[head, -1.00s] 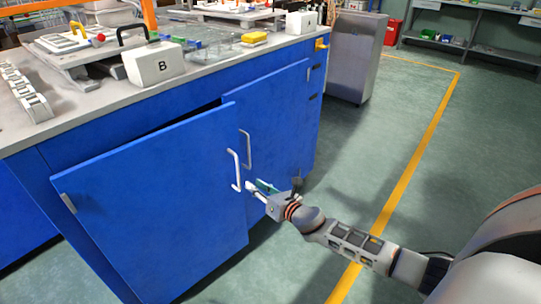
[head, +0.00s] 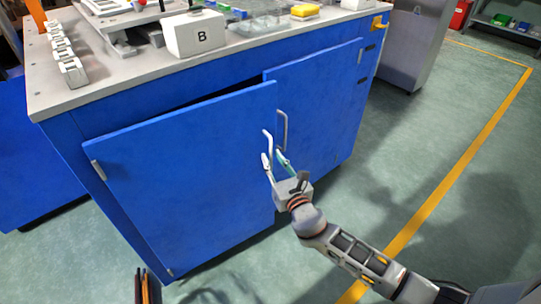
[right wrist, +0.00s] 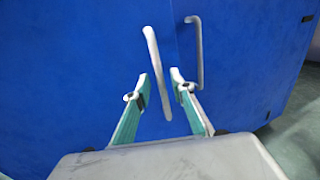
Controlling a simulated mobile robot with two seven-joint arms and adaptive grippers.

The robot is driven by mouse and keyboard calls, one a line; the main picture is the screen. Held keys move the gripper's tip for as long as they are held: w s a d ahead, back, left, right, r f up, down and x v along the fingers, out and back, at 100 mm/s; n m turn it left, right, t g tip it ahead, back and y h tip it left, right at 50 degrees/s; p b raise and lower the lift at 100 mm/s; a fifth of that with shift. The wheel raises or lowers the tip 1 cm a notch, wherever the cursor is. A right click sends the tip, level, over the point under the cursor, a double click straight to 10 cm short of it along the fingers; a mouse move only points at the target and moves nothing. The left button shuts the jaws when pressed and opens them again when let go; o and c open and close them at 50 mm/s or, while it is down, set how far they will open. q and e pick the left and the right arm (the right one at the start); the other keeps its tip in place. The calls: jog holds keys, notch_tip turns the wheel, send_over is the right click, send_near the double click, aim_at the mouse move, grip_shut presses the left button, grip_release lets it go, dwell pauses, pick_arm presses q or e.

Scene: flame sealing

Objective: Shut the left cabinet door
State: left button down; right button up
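The left cabinet door (head: 185,180) is a blue panel standing ajar, with a dark gap along its top edge. Its white bar handle (head: 267,150) is near its right edge and also shows in the right wrist view (right wrist: 153,60). My right gripper (head: 276,158) is at the lower part of this handle, its fingers apart. In the right wrist view its teal-sided fingers (right wrist: 160,78) are on either side of the handle's lower part; contact is unclear. A dark and orange piece (head: 148,288), possibly my left gripper, shows at the bottom edge, mostly cut off.
The right cabinet door (head: 325,110) looks closed, with its own handle (head: 283,130) close beside. The grey worktop (head: 110,75) above carries a white block marked B (head: 195,35) and other items. Green floor (head: 450,120) is free to the right.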

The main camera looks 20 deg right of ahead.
jog(key=shift+w+f, duration=0.15)
jog(key=shift+w, duration=0.7)
pick_arm(q)
jog(key=shift+w+d+r, duration=0.2)
jog(key=shift+d+r, duration=0.05)
jog(key=shift+d, duration=0.05)
pick_arm(e)
jog(key=shift+w, duration=0.3)
